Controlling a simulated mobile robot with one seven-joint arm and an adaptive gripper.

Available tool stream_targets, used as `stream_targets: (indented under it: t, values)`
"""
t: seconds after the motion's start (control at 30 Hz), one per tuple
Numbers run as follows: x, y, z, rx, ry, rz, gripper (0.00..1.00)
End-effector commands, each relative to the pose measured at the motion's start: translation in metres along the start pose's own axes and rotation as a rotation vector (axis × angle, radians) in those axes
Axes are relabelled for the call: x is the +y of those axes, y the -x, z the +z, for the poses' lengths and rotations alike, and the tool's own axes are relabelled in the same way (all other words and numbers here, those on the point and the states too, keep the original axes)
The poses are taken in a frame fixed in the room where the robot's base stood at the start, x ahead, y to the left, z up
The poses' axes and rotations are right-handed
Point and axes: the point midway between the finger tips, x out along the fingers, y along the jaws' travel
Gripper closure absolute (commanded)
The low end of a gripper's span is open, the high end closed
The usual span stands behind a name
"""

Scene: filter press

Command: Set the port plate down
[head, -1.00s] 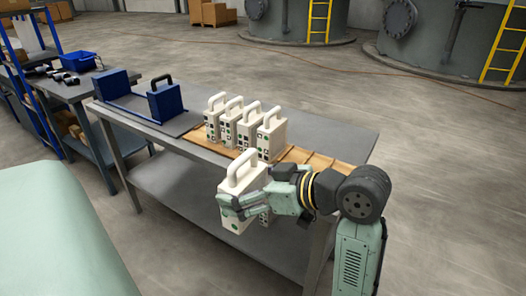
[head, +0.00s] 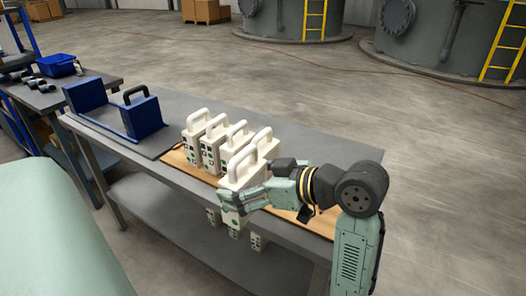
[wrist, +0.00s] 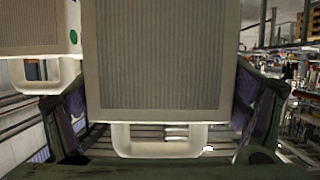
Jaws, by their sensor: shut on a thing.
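My gripper (head: 243,196) is shut on a white port plate (head: 240,174) with a loop handle on top. I hold it upright at the front edge of the workbench, overlapping the right end of the row in the head view. I cannot tell whether its bottom touches anything. In the wrist view, the plate's ribbed face (wrist: 158,55) fills the middle between my two fingers (wrist: 160,110). Several similar white plates (head: 193,149) stand in a row on a wooden board (head: 178,156). One neighbouring plate (wrist: 30,28) shows at the wrist view's left.
A blue frame with two end plates (head: 143,117) stands on the grey workbench (head: 290,135), left of the row. Board (head: 316,221) right of my gripper looks bare. Small white marked pieces (head: 258,241) show below the bench edge. A side table (head: 65,95) stands left.

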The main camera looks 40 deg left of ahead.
Motion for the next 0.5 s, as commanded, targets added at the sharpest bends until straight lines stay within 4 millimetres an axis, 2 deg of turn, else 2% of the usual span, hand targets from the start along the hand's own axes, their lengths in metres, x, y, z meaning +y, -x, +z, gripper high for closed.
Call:
stream_targets:
  t: [0.5]
  values:
    - [0.126, 0.011, 0.017, 0.001, -0.004, 0.001, 0.50]
